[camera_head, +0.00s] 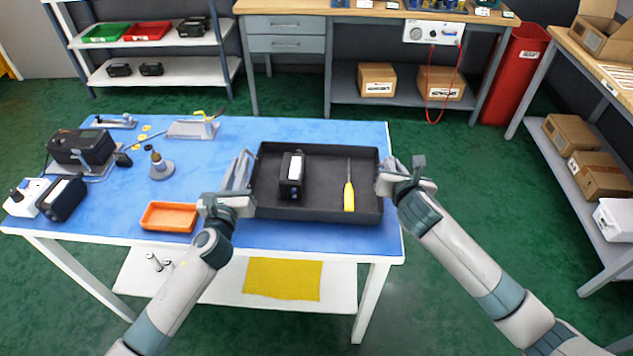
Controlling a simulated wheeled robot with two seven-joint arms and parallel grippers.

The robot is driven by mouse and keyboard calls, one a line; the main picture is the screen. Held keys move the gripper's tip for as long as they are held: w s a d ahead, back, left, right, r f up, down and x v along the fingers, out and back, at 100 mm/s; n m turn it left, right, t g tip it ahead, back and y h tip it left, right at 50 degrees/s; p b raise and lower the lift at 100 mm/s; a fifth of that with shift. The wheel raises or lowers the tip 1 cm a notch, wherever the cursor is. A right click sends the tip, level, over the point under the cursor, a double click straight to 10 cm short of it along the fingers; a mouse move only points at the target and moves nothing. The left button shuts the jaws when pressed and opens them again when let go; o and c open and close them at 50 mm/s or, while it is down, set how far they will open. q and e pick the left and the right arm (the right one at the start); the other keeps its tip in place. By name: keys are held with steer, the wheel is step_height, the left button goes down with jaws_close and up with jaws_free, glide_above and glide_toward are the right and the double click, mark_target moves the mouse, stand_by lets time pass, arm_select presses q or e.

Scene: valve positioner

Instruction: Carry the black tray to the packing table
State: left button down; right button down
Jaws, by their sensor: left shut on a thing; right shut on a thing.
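The black tray (318,205) is at the right end of the blue-topped table; I cannot tell whether it rests on the top or is just above it. It holds a black boxy device with a white label (291,176) and a yellow-handled screwdriver (348,197). My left gripper (243,172) is shut on the tray's left wall. My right gripper (386,180) is shut on the tray's right wall. The fingertips are partly hidden by the gripper bodies. No table is plainly marked as the packing table; a wooden-topped table with boxes (608,60) stands at the right.
The blue table (110,215) also bears an orange bin (169,217), a dark device on a stand (82,148) and a small round-based fixture (160,167). A red bin (515,75) stands by the back bench (300,10). Green floor lies open between the tables.

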arm_select(q)
steer(key=shift+a+r+p, duration=0.15)
steer(key=shift+r+p, duration=0.65)
steer(key=shift+r, duration=0.15)
steer(key=shift+a+r+p, duration=0.15)
steer(key=shift+r+p, duration=0.6)
steer(key=shift+r, duration=0.2)
steer(key=shift+a, duration=0.15)
